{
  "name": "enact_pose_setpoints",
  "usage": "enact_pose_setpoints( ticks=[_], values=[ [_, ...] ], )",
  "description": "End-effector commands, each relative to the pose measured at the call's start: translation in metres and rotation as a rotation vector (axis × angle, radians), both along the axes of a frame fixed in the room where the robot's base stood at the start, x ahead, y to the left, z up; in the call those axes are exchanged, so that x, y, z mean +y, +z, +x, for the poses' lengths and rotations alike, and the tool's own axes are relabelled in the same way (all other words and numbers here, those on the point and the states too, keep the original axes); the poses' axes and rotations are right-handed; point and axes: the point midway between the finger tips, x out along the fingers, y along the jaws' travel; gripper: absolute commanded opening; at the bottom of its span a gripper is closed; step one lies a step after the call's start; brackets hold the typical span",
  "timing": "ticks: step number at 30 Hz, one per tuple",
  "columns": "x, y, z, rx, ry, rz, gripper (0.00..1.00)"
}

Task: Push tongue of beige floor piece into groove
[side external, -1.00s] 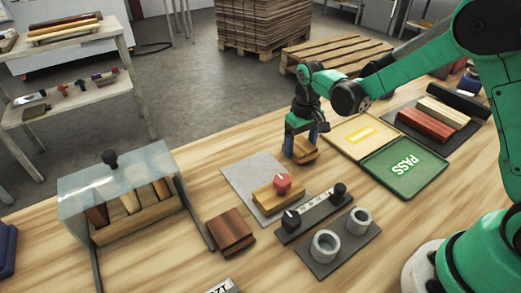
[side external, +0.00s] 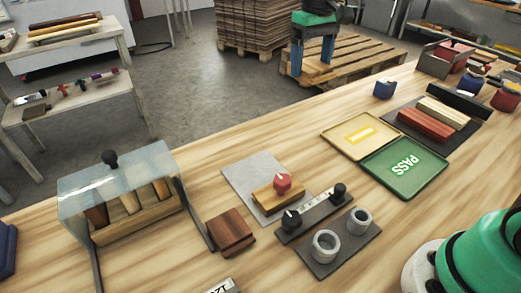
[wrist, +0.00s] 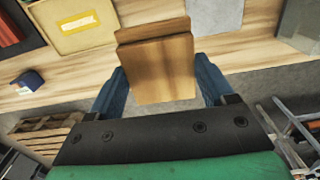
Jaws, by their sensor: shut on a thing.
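My gripper (side external: 312,60) is raised high at the top of the side external view, seen against the pallets behind the bench. Its blue fingers are shut on a light brown wooden floor piece, which shows clearly in the wrist view (wrist: 158,72). The piece has a stepped edge at its far side, like a tongue. A beige wooden piece (side external: 268,201) with a red knob (side external: 283,182) lies on a grey mat (side external: 247,171), well apart from my gripper. I cannot make out a groove on it.
Dark brown blocks (side external: 231,231) and a black fixture with two grey rings (side external: 326,245) stand near the mat. A clear-covered rack (side external: 120,172) is at left. A yellow tray (side external: 361,128) and green PASS tray (side external: 405,165) lie right. Bare bench lies between.

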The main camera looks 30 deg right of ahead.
Motion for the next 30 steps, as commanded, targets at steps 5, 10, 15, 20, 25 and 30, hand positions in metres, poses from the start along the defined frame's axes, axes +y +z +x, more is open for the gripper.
enact_pose_setpoints(
  ticks=[5, 10, 15, 20, 25, 30],
  values=[
    [0.013, -0.014, 0.015, 0.000, 0.007, 0.000, 0.22],
    [0.047, -0.069, 0.044, -0.001, 0.019, 0.000, 0.22],
    [0.086, -0.133, 0.058, -0.002, 0.025, 0.001, 0.22],
    [0.108, -0.171, 0.059, -0.002, 0.028, 0.001, 0.22],
    [0.117, -0.187, 0.058, -0.002, 0.029, 0.001, 0.22],
    [0.117, -0.189, 0.058, -0.002, 0.028, 0.001, 0.22]
  ],
)
